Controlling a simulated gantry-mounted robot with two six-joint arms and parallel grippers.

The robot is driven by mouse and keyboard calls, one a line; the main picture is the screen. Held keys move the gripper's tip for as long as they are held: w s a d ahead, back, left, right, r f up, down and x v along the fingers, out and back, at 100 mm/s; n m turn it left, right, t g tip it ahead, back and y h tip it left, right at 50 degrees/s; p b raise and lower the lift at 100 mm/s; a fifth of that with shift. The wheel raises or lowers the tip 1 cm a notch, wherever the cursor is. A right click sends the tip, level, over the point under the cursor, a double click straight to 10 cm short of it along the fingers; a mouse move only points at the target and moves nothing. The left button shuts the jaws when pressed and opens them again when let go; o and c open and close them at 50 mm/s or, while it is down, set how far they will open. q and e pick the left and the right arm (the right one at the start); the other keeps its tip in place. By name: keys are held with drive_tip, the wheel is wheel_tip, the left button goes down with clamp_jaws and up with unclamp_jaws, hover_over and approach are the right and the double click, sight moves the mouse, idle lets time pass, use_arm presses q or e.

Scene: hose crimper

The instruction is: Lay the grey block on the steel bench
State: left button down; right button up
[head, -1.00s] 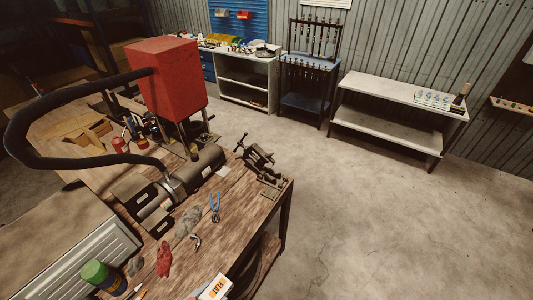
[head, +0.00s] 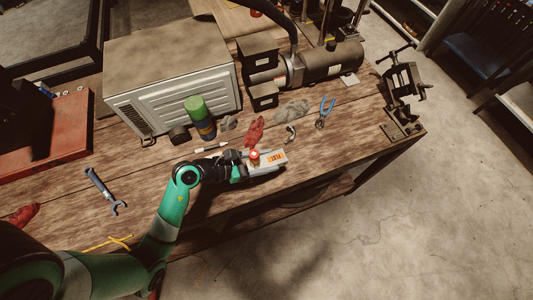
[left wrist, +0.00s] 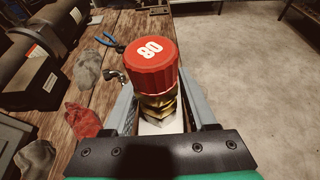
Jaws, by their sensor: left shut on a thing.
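A pale block (head: 274,157) with an orange label, the nearest match to the grey block, is at the front of the wooden workbench. My left gripper (head: 262,166) is shut around it. A brass fitting with a red cap (head: 254,155) stands at the block. In the left wrist view the cap (left wrist: 149,62), marked 80, rises between the fingers, with a strip of the pale block (left wrist: 165,126) below. The cap and fitting hide most of the block there. A pale bench, likely the steel bench (head: 516,97), is partly visible at the right edge. My right gripper is not in view.
The wooden workbench (head: 230,190) also holds a green-capped can (head: 200,118), red cloth (head: 254,130), blue pliers (head: 325,110), a wrench (head: 105,190) and a vise (head: 400,95). A grey machine (head: 170,75) stands behind. Open concrete floor (head: 440,200) lies to the right.

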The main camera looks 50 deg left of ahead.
sight(266, 176)
use_arm(q)
drive_tip(key=shift+w+a+f+b, duration=0.2)
drive_tip(key=shift+a+f+b, duration=0.1)
drive_tip(key=shift+f, duration=0.3)
drive_tip(key=shift+w+a+f+b, duration=0.15)
drive_tip(key=shift+a+f+b, duration=0.1)
drive_tip(key=shift+f, duration=0.35)
drive_tip(key=shift+r, duration=0.15)
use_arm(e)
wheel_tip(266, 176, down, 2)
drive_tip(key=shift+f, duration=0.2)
use_arm(q)
drive_tip(key=shift+r+p, duration=0.15)
drive_tip(key=shift+p, duration=0.5)
wheel_tip(266, 176, down, 10)
drive_tip(key=b, duration=0.7)
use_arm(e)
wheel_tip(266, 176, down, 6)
use_arm(q)
drive_tip(key=shift+f+b, duration=0.45)
drive_tip(key=shift+f, duration=0.25)
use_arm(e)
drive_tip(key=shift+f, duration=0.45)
use_arm(q)
drive_tip(key=shift+c, duration=0.6)
unclamp_jaws()
drive_tip(key=shift+s, duration=0.1)
